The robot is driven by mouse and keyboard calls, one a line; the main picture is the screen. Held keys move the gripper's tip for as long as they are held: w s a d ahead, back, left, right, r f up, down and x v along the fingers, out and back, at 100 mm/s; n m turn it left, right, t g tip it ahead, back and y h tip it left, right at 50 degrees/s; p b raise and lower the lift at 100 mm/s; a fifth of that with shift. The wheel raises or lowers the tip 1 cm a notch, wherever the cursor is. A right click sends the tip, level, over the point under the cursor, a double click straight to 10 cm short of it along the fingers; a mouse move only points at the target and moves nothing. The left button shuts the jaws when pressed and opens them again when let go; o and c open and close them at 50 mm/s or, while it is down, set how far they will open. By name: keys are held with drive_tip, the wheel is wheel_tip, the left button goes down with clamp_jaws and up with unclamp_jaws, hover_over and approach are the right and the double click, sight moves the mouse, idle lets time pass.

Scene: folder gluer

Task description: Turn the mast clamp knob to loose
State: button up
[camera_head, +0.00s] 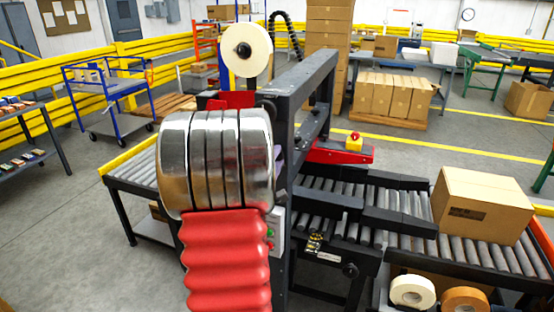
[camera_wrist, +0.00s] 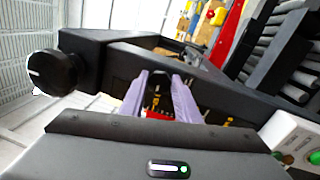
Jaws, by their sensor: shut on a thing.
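In the wrist view the two purple fingers of my gripper (camera_wrist: 161,76) reach forward to a dark machine frame. They are closed on a dark, rounded knob (camera_wrist: 159,84) between them, taken to be the mast clamp knob. Its pointer and scale cannot be read clearly; small yellow marks show on the dark face beside the fingers. A second, larger black knob (camera_wrist: 52,72) with a pale mark sticks out at the left, apart from my gripper. In the head view my own metallic and red arm hides the clamp knob and nearly all of my gripper.
The dark mast (camera_head: 305,85) of the machine stands close by my arm, with a tape roll (camera_head: 246,50) above. A roller conveyor (camera_head: 400,220) carries a cardboard box (camera_head: 482,205) at the right. A control box with a green button (camera_wrist: 314,158) is close by at the lower right.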

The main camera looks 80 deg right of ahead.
drive_tip(key=shift+w+f, duration=0.1)
drive_tip(key=shift+f, duration=0.2)
drive_tip(key=o, duration=0.8)
drive_tip(key=shift+c, duration=0.2)
drive_tip(key=shift+o, duration=1.4)
drive_tip(key=shift+r, duration=0.1)
drive_tip(key=w+a+f, duration=0.1)
drive_tip(key=a, duration=1.1)
drive_tip(key=shift+f, duration=0.15)
